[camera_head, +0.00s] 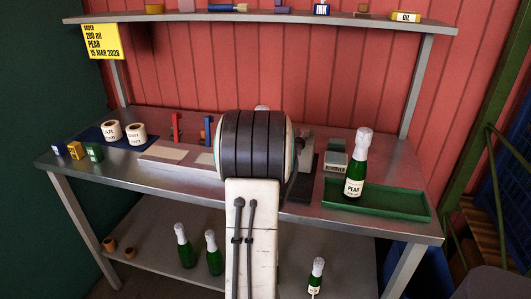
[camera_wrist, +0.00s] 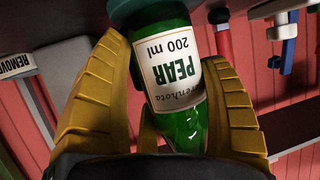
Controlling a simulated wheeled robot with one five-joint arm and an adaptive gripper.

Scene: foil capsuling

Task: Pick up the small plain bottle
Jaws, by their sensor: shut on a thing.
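A green glass bottle (camera_wrist: 185,125) with a white label reading "PEAR 200 ml" sits between the two yellow fingers of my gripper (camera_wrist: 165,55) in the wrist view. The gripper is shut on it. The label appears upside down in this view, and the bottle narrows toward the picture's bottom. A dark green rounded piece (camera_wrist: 150,10) borders its other end; I cannot tell what it is. In the head view my arm hides the gripper and most or all of the held bottle.
A larger foil-topped PEAR bottle (camera_head: 354,187) stands on a green tray (camera_head: 400,203) at right, beside a REMOVER box (camera_head: 335,164). Label rolls (camera_head: 135,134) and small blocks (camera_head: 76,150) lie left. Foil-topped bottles (camera_head: 213,255) stand on the lower shelf. An upper shelf (camera_head: 290,17) overhangs.

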